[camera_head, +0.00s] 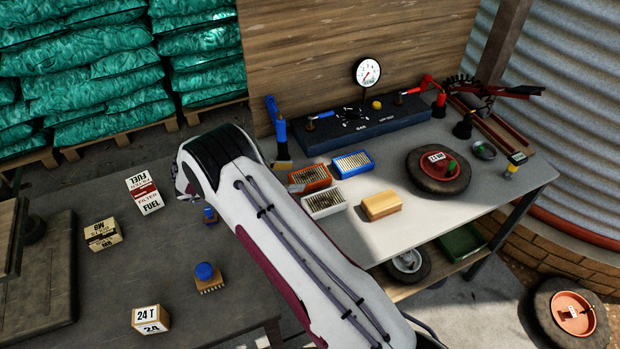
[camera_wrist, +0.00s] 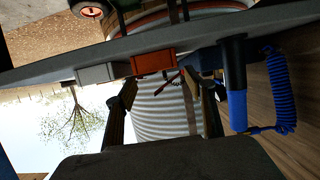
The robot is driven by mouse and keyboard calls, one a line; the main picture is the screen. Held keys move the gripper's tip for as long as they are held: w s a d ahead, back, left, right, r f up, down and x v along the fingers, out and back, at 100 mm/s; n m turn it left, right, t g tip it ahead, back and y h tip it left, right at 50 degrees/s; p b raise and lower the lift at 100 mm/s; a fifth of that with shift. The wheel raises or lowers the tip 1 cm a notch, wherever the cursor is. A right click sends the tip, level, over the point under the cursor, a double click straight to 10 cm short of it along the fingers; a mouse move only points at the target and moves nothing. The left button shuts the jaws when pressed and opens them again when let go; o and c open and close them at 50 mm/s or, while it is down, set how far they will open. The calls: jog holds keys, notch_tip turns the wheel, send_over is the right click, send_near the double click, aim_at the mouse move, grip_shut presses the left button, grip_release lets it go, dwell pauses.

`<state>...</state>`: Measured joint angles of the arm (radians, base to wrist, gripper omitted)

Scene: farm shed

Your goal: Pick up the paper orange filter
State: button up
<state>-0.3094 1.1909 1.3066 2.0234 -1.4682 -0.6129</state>
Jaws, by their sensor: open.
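The orange-framed paper filter (camera_head: 312,178) lies on the light bench top, with pale pleats facing up. My arm's edge is close to its left side in the head view. In the wrist view the orange filter (camera_wrist: 153,63) shows edge-on, seen beyond and roughly between my fingertips. My gripper (camera_wrist: 163,84) is open, its two dark fingers spread with nothing held between them. In the head view the gripper is mostly hidden behind my white arm.
A blue-handled tool (camera_head: 280,130) stands behind, beside a dark gauge box (camera_head: 365,126). A round dark part (camera_head: 438,172) lies right. Bench front has bare room.

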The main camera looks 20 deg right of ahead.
aim_at(304, 177)
jog(key=shift+d, duration=0.1)
jog(key=shift+f+x, duration=0.15)
jog(key=shift+x, duration=1.1)
jog(key=shift+f+x, duration=0.15)
jog(key=shift+x, duration=1.1)
jog(key=shift+s, duration=0.15)
jog(key=c, duration=0.9)
